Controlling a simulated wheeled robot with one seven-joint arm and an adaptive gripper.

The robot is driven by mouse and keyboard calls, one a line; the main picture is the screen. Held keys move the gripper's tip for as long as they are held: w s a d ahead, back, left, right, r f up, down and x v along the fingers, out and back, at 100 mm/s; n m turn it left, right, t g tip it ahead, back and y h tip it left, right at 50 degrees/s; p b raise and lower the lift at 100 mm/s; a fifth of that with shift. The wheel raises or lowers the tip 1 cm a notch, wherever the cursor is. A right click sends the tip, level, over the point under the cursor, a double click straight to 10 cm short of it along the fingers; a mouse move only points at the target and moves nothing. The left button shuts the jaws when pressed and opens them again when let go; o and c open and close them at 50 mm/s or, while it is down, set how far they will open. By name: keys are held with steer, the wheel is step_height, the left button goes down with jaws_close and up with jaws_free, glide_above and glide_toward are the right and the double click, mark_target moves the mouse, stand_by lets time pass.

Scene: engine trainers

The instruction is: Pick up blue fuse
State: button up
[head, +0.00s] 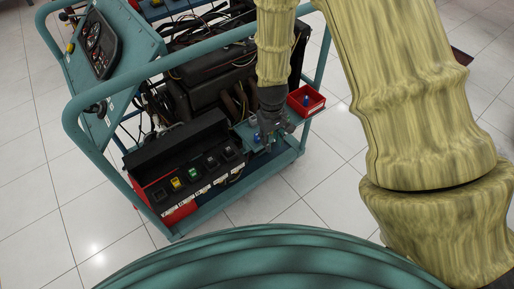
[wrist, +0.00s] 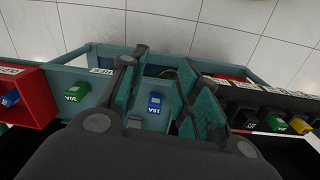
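A blue fuse (wrist: 155,103) with a white label sits on the teal shelf, in the middle of the wrist view. My gripper (wrist: 158,98) is open, with one finger on each side of this fuse and a gap on both sides. I cannot tell how far above the shelf the fingertips are. In the head view my gripper (head: 271,138) points down over the shelf at the right end of the cart. A second blue fuse (head: 306,100) stands in the red bin (head: 317,106); it also shows at the left edge of the wrist view (wrist: 10,98).
A green fuse (wrist: 75,93) sits on the shelf between the bin and my gripper. A black fuse box (head: 180,150) with yellow (head: 176,184), green (head: 193,174) and black fuses lies to the left. The cart's teal rail (head: 160,66) runs behind my arm.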

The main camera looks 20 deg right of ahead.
step_height(320, 180, up, 4)
steer(key=n+b, duration=0.1)
steer(key=b, duration=0.6)
glide_above(258, 134)
steer(key=shift+s+d+f+y, duration=0.2)
steer(key=shift+y, duration=0.1)
steer(key=shift+w+a+r+b, duration=0.25)
steer(key=shift+w+r+b, duration=0.1)
steer(key=shift+r, duration=0.2)
step_height(258, 134, down, 11)
steer(key=shift+s+r+b, duration=0.15)
steer(key=shift+r+b, duration=0.05)
steer(key=shift+b, duration=0.7)
steer(key=c, duration=0.5)
